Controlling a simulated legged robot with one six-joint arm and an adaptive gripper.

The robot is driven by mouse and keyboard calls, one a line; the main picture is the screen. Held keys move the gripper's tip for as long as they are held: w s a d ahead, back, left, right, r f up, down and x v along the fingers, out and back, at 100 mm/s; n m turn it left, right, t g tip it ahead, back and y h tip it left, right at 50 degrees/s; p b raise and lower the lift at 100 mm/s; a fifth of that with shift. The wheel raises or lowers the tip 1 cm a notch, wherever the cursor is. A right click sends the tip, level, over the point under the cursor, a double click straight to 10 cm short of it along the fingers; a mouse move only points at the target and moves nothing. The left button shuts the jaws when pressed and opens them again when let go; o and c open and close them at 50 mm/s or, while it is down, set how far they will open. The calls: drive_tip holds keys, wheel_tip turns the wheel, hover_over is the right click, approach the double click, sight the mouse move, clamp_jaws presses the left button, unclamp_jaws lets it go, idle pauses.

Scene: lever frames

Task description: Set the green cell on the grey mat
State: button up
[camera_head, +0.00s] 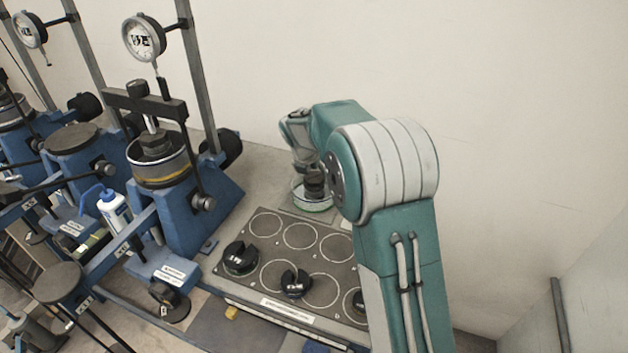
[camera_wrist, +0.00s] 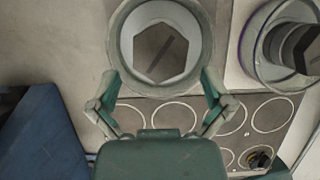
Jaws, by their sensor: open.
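The green cell (camera_head: 313,204) stands upright behind the tray in the head view, a clear round cup with a green rim and a dark knob. My arm partly covers it. In the wrist view I see a greenish ring with a hexagonal middle, the cell (camera_wrist: 119,38), from above. My gripper (camera_wrist: 160,80) is open, with one fingertip on each side of the ring's near edge; I cannot tell whether they touch it. The grey mat (camera_head: 225,323) appears as a flat dark grey patch in front of the tray in the head view.
A grey tray (camera_head: 308,259) with ringed places holds several dark knobs. A purple-rimmed cell (camera_wrist: 250,62) stands to the right of the ring in the wrist view. Blue lever frames (camera_head: 200,223) with dial gauges crowd the left. A wall stands behind.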

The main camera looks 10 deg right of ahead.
drive_tip(key=s+r+m, duration=0.7)
drive_tip(key=s+r, duration=0.4)
drive_tip(key=r, duration=0.2)
drive_tip(key=s+m+t+y, duration=0.1)
drive_tip(key=s+m+y, duration=0.1)
drive_tip(key=s+m, duration=2)
drive_tip(key=s, duration=0.6)
drive_tip(key=shift+d+r+t+y, duration=0.2)
drive_tip(key=shift+d+t+y, duration=0.1)
drive_tip(key=shift+d+t, duration=0.1)
